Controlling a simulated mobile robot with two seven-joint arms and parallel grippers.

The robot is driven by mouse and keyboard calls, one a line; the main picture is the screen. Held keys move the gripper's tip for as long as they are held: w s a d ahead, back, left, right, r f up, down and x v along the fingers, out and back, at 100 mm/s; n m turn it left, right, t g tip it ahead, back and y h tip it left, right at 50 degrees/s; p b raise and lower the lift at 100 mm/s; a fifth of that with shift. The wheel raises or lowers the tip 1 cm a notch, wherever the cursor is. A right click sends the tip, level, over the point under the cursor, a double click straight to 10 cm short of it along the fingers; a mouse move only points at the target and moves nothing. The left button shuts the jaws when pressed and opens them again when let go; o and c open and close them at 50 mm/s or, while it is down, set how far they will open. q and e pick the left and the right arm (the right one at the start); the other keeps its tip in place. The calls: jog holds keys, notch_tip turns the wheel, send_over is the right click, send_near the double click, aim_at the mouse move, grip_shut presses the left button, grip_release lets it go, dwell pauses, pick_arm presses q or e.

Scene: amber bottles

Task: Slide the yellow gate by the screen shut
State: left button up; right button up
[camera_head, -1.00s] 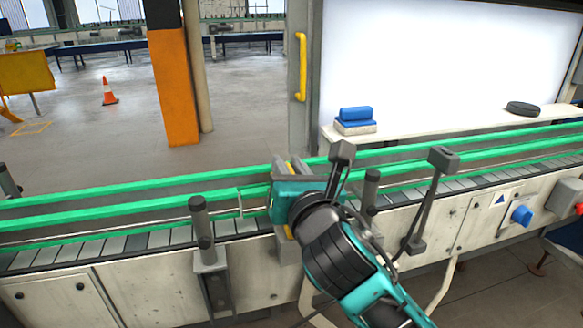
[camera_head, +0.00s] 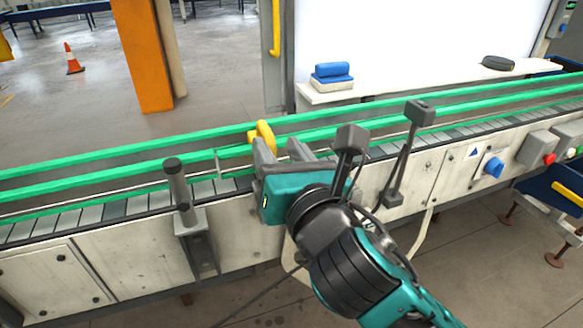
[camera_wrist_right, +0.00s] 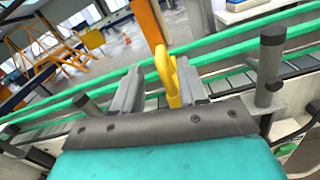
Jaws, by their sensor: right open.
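The yellow gate (camera_head: 262,134) shows as a small upright yellow piece at the conveyor's green rails, left of and below the white screen (camera_head: 420,45). In the right wrist view the gate (camera_wrist_right: 167,72) is a yellow loop-topped piece between my finger tips, nearer the right-hand finger. My right gripper (camera_head: 280,150) is open over the conveyor at the gate; in the wrist view its fingers (camera_wrist_right: 160,88) stand on either side of the gate. I cannot tell whether they touch it. The gate's lower part is hidden by the gripper in the head view. My left gripper is not in view.
Green guide rails (camera_head: 100,175) run along the roller conveyor. A dark post (camera_head: 178,190) stands left of my gripper, and a bracket arm (camera_head: 408,150) to its right. A shelf (camera_head: 380,88) holds blue and white blocks (camera_head: 332,75) and a black disc (camera_head: 498,62).

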jog(key=v, duration=0.5)
jog(key=w+d+f+m+g+h, duration=0.1)
jog(key=d+f+m+g, duration=0.15)
jog(key=f+m, duration=0.7)
jog(key=d+f+m+g, duration=0.2)
jog(key=d+f+m, duration=0.1)
jog(key=f+m, duration=0.7)
jog(key=s+d+f+m+g+h, duration=0.1)
jog(key=s+d+f+m, duration=0.3)
jog(key=f+m, duration=0.3)
jog(key=s+d+f+m+h, duration=0.1)
jog(key=s+d+f+m, duration=0.4)
jog(key=f+m, duration=0.3)
jog(key=shift+d+f+g+h, duration=0.35)
jog(key=shift+d+f+h, duration=0.05)
jog(key=shift+d+f, duration=0.45)
jog(key=shift+a, duration=0.2)
